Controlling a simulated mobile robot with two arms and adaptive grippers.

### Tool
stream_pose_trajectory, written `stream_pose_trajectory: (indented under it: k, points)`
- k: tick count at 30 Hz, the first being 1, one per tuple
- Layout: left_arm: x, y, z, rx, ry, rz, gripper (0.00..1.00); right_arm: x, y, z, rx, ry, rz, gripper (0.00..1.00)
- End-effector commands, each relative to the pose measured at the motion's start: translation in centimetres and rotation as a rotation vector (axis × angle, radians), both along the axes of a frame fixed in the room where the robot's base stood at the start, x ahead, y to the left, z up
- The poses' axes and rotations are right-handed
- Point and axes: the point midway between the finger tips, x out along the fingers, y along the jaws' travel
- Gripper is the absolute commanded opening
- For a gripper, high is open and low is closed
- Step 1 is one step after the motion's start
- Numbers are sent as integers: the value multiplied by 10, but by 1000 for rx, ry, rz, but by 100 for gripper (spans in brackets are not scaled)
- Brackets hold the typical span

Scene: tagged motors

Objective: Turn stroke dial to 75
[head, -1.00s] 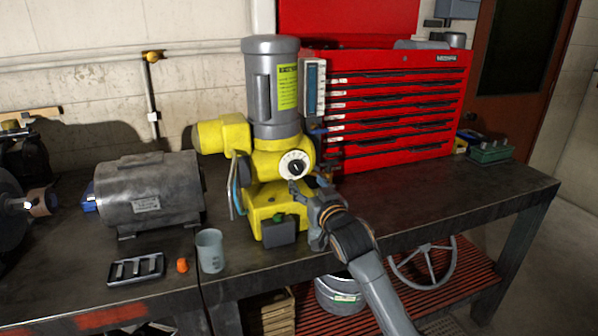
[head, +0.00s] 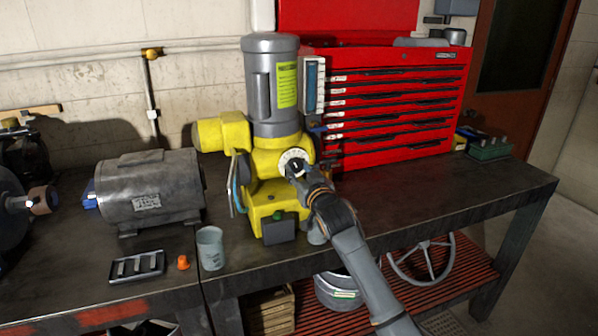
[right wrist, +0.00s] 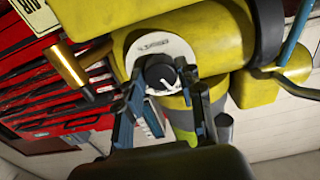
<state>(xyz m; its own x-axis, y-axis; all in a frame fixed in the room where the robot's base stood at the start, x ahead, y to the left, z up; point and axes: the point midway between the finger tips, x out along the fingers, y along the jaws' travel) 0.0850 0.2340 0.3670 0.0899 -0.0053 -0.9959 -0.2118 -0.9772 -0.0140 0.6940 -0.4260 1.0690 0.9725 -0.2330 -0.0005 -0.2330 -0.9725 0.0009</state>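The stroke dial (head: 292,161) is a white round scale with a black knob on the front of the yellow pump (head: 266,205), which carries a grey motor on top. In the right wrist view the dark knob (right wrist: 160,73) with a white pointer mark sits in front of the white scale (right wrist: 150,46). My right gripper (head: 300,172) is at the dial, and its fingers (right wrist: 162,100) stand apart on either side of the knob. Whether they touch it I cannot tell. The scale's numbers are too small to read. My left gripper is not in view.
A grey electric motor (head: 150,190) lies left of the pump. A grey cup (head: 210,248), an orange plug (head: 183,262) and a dark tray (head: 137,267) stand at the front left. A red tool chest (head: 395,105) is behind. The bench at right (head: 450,185) is clear.

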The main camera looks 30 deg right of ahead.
Motion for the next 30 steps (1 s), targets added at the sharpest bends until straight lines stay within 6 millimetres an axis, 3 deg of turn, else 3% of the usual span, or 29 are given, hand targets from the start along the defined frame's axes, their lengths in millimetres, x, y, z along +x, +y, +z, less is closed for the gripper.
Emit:
stream_pose_trajectory:
  k: [1,3,17,30]
  points:
    - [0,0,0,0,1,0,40,0,0,0,0,0,0,17]
    - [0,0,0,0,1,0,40,0,0,0,0,0,0,5]
    - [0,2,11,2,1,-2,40,0,1,2,110,-26,0,5]
    - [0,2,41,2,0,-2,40,1,1,4,474,-115,-1,5]
